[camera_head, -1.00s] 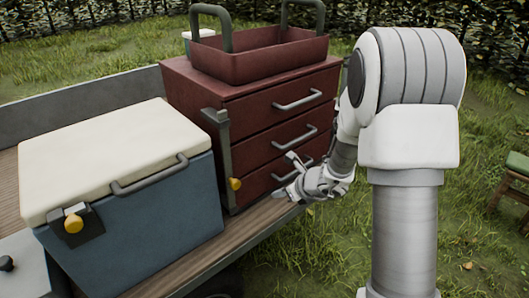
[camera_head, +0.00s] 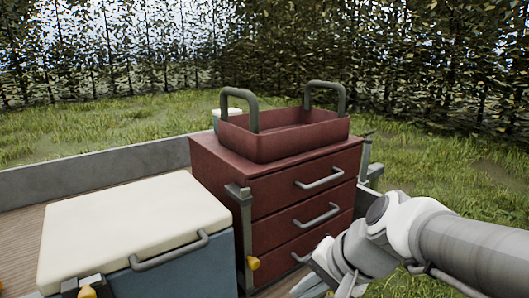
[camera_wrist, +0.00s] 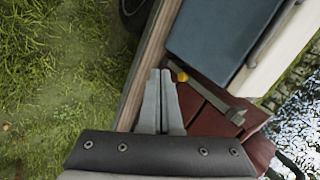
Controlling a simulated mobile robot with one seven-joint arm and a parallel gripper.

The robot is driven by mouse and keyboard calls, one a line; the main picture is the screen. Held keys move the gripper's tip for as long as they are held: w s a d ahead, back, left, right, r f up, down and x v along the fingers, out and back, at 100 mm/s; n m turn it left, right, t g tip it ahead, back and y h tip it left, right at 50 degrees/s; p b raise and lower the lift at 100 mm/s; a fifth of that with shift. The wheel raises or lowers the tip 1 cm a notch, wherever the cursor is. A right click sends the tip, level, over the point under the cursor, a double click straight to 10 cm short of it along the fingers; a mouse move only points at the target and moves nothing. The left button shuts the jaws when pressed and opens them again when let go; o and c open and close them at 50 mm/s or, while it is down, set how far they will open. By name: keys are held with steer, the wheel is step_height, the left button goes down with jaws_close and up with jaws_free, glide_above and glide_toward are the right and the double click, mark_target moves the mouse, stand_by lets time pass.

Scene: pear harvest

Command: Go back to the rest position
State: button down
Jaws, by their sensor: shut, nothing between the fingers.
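My gripper (camera_wrist: 160,76) shows in the wrist view with its two fingers together and nothing between them. In the head view my gripper (camera_head: 312,285) is at the bottom, in front of the lower drawers of the red drawer chest (camera_head: 262,215). I cannot tell there whether it touches the chest. The chest's drawers look closed. My arm reaches in from the right edge.
A blue cooler (camera_head: 185,270) with a cream lid (camera_head: 130,220) stands left of the chest on the wooden trailer bed (camera_head: 20,240). A red tray (camera_head: 290,142) with two upright handles sits on the chest. Grass (camera_head: 440,180) lies open at the right, with a hedge behind.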

steer(key=s+d+r+n+t+h, duration=0.1)
steer(key=s+d+r+n+h, duration=0.2)
steer(key=s+d+n+h, duration=0.35)
step_height(320, 180, up, 16)
steer(key=s+y+p, duration=0.1)
steer(key=y+p, duration=0.1)
steer(key=p, duration=1.4)
steer(key=shift+s+d, duration=0.3)
steer(key=shift+d, duration=0.15)
steer(key=shift+f, duration=0.15)
